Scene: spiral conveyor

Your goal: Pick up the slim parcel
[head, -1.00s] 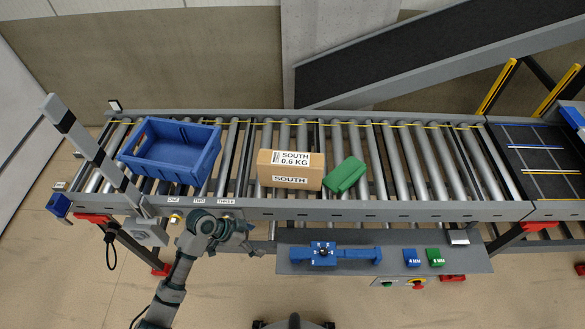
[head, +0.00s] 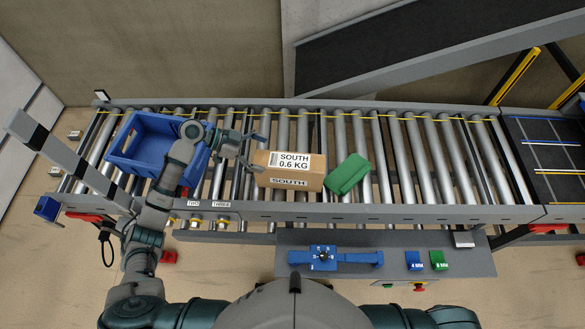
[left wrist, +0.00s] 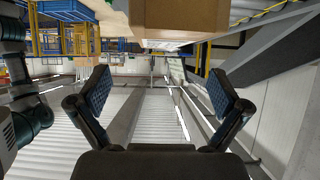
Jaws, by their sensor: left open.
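A brown cardboard parcel (head: 308,176) labelled SOUTH 0.6 KG lies on the conveyor rollers, left of a green parcel (head: 347,174) and close beside it. The frames do not show which of them is called slim. My left gripper (head: 260,152) is open and empty, just left of the brown parcel's back left corner. In the left wrist view, the open left gripper (left wrist: 160,92) has nothing between its fingers, and a brown box face (left wrist: 190,16) shows at the top edge. My right gripper is out of view.
A blue crate (head: 117,160) stands on the rollers at the left, under my left arm. A grey front rail (head: 400,213) edges the conveyor. A shelf with a blue device (head: 330,258) is in front. The rollers (head: 440,160) right of the green parcel are clear.

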